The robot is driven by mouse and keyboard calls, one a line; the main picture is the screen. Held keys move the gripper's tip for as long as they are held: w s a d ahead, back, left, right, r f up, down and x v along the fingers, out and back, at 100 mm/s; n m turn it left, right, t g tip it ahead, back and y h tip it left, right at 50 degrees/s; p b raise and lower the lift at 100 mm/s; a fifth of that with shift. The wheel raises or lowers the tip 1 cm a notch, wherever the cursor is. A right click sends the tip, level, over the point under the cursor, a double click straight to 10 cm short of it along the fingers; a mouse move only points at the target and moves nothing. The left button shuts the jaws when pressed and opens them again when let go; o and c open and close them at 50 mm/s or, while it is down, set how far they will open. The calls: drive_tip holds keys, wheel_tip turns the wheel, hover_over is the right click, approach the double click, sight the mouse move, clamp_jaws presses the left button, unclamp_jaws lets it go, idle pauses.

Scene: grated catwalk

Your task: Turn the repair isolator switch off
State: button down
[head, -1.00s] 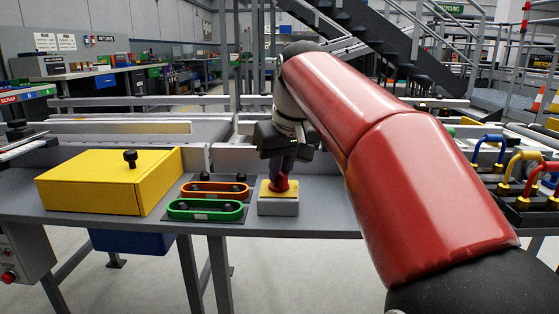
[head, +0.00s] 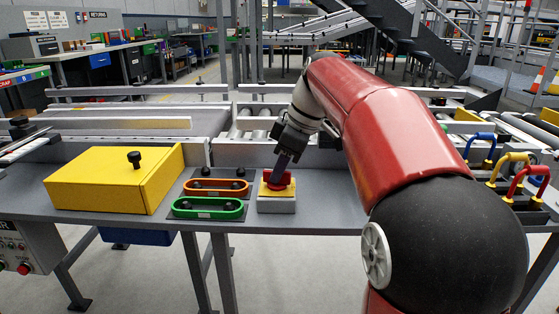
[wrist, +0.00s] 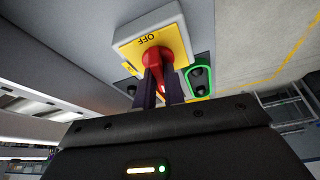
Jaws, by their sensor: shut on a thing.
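The repair isolator switch is a grey box with a yellow plate (head: 266,191) and a red rotary handle (head: 281,181), on the grey bench in the head view. In the wrist view the yellow plate (wrist: 169,40) reads "OFF" beside the red handle (wrist: 152,62). My gripper (head: 279,170) reaches down to the switch from the upper right, tilted. Its two dark fingers (wrist: 161,85) are closed around the red handle in the wrist view. Part of the handle is hidden between the fingers, and other markings on the plate are hard to read.
Left of the switch lie an orange handle (head: 217,187) and a green handle (head: 207,208) on dark plates. A yellow box (head: 115,181) with a black knob stands farther left. Blue, yellow and red padlock-like shackles (head: 508,165) stand at the right. Conveyors run behind.

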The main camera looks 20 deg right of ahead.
drive_tip(key=shift+w+r+n+g+p, duration=0.1)
drive_tip(key=shift+n+g+p, duration=0.35)
drive_tip(key=shift+n, duration=0.55)
drive_tip(key=c, duration=1.5)
unclamp_jaws()
drive_tip(key=shift+d, duration=0.1)
drive_tip(key=p+v, duration=0.1)
drive_tip(key=v, duration=0.6)
drive_tip(key=shift+d+r+p, duration=0.2)
drive_tip(key=shift+r+p, duration=0.05)
drive_tip(key=shift+p, duration=0.1)
drive_tip(key=shift+a, duration=0.1)
